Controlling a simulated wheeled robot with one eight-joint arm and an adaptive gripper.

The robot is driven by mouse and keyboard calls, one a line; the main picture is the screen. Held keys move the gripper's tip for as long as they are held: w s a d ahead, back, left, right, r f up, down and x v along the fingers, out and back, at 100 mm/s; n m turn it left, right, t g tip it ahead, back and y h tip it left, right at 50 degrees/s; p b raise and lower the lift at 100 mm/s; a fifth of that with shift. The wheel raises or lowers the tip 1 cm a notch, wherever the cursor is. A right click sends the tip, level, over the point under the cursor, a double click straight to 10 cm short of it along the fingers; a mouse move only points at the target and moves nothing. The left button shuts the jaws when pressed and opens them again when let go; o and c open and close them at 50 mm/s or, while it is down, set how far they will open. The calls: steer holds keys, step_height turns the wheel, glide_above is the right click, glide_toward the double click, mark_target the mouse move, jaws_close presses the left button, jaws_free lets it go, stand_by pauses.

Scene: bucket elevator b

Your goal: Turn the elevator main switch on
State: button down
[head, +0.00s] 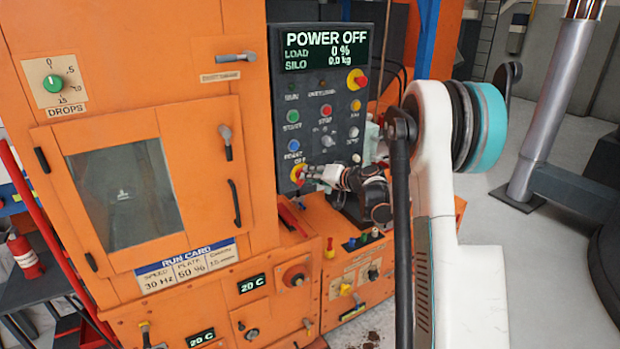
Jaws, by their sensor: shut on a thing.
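The dark control panel (262,110) stands on the orange machine, and its display (325,50) reads POWER OFF, load 0 %, silo 0.0 kg. A yellow-and-red switch (297,169) sits at the panel's lower left and appears to be the main switch. My gripper (304,175) reaches it from the right and is shut on its red handle. The fingers hide part of the switch, so its exact angle cannot be told.
A red-and-yellow emergency button (357,79) and several coloured buttons lie above the gripper. The orange machine's windowed door (120,195) is at left. A red lever (291,220) is just below the panel. A grey post (553,100) stands at right on open floor.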

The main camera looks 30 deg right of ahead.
steer(key=shift+d+f+m+t+y+b, duration=0.1)
steer(key=shift+f+m+t+y+b, duration=0.3)
steer(key=shift+m, duration=0.85)
steer(key=shift+d+f+m+t+y+b, duration=0.15)
steer(key=shift+m+t+y+b, duration=0.35)
steer(key=shift+m+b, duration=0.6)
steer(key=shift+d+f+m+t+y+b, duration=0.1)
steer(key=shift+f+m+t+y+b, duration=0.3)
steer(key=shift+m, duration=1.05)
steer(key=shift+r, duration=0.15)
steer(key=c, duration=1.6)
jaws_free()
steer(key=v, duration=1.2)
steer(key=shift+d, duration=0.1)
